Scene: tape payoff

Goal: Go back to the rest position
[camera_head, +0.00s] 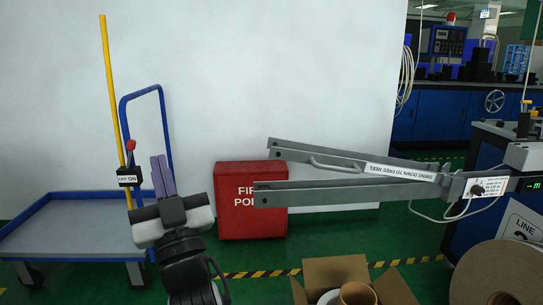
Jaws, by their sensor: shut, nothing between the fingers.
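My gripper (159,162) is at the lower left in the head view, pointing up with its two purple fingers close together and nothing between them. It shows just right of a black OFF/ON switch box (129,177) with a red-tipped lever (131,146). I cannot tell whether it touches the box. The grey payoff arm (365,190), a two-bar fork with a label about swinging down to free a reel, reaches left from the machine at the right. It stands clear of my gripper in the picture.
A blue-framed cart (75,228) stands behind my arm at left, near a yellow pole (108,80). A red fire point box (252,222) stands by the white wall. An open cardboard box (336,268) and a large brown roll (500,275) are at lower right.

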